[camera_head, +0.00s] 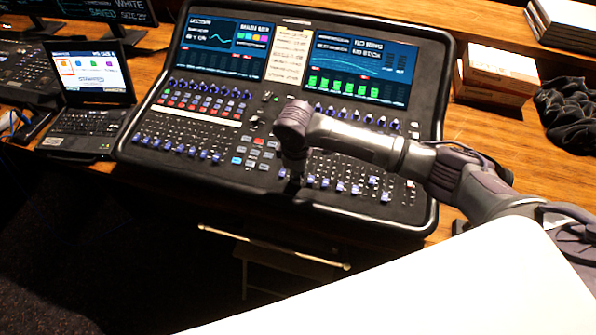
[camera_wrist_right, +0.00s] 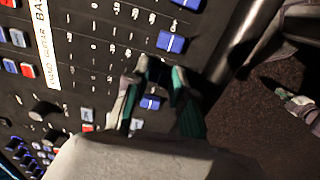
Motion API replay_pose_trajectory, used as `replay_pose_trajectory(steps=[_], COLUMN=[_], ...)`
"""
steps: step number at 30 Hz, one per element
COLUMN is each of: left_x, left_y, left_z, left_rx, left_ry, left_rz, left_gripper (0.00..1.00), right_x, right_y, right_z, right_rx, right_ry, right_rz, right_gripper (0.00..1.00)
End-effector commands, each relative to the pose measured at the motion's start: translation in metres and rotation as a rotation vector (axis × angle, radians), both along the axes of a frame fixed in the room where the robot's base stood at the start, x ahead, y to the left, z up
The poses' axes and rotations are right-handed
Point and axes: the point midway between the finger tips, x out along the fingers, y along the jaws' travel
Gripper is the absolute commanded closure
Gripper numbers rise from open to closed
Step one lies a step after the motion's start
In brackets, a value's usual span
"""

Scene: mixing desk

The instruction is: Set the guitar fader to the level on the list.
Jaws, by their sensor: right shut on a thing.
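The mixing desk (camera_head: 345,212) stands on the wooden table, with blue-capped faders along its near side. My right gripper (camera_head: 294,187) points down at the fader row right of the desk's middle. In the right wrist view its fingers (camera_wrist_right: 162,76) are closed in around a blue fader cap (camera_wrist_right: 150,103). Another blue cap (camera_wrist_right: 171,42) stands clear of them. A white label strip (camera_wrist_right: 44,45) carries channel names, among them what looks like guitar and bass. A pale paper (camera_head: 291,50) with small unreadable lines, perhaps the list, lies between the desk's two screens.
A small open laptop (camera_head: 92,85) is left of the desk. Boxes (camera_head: 496,75) and dark cloth (camera_head: 570,112) are to its right. In the right wrist view, a pale gripper-like part (camera_wrist_right: 300,108), perhaps my left gripper, shows over the dark floor.

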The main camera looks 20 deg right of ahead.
Motion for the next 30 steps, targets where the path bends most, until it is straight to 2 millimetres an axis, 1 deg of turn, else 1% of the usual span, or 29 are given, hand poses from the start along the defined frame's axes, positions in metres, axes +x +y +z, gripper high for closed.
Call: replay_pose_trajectory(steps=[5, 10, 13, 21, 22, 24, 26, 27, 30], left_x=[0.000, 0.000, 0.000, 0.000, 0.000, 0.000, 0.000, 0.000, 0.000], left_y=[0.000, 0.000, 0.000, 0.000, 0.000, 0.000, 0.000, 0.000, 0.000], left_z=[0.000, 0.000, 0.000, 0.000, 0.000, 0.000, 0.000, 0.000, 0.000], left_rx=[0.000, 0.000, 0.000, 0.000, 0.000, 0.000, 0.000, 0.000, 0.000], left_ry=[0.000, 0.000, 0.000, 0.000, 0.000, 0.000, 0.000, 0.000, 0.000], left_rz=[0.000, 0.000, 0.000, 0.000, 0.000, 0.000, 0.000, 0.000, 0.000], left_gripper=[1.00, 1.00, 1.00, 1.00, 1.00, 1.00, 1.00, 1.00, 1.00], right_x=[0.002, 0.022, 0.031, 0.032, 0.032, 0.032, 0.032, 0.032, 0.031], right_y=[-0.001, -0.014, -0.020, -0.021, -0.021, -0.021, -0.021, -0.021, -0.021], right_z=[0.000, 0.002, 0.004, 0.004, 0.004, 0.004, 0.004, 0.004, 0.004], right_rx=[0.000, -0.001, 0.000, 0.001, 0.001, 0.001, 0.001, 0.001, 0.001], right_ry=[0.000, -0.001, 0.000, 0.000, 0.000, 0.000, 0.000, 0.000, 0.001], right_rz=[-0.001, -0.004, -0.003, 0.000, 0.000, 0.000, 0.000, 0.000, 0.000], right_gripper=[1.00, 1.00, 1.00, 1.00, 0.75, 0.63, 0.53, 0.50, 0.50])
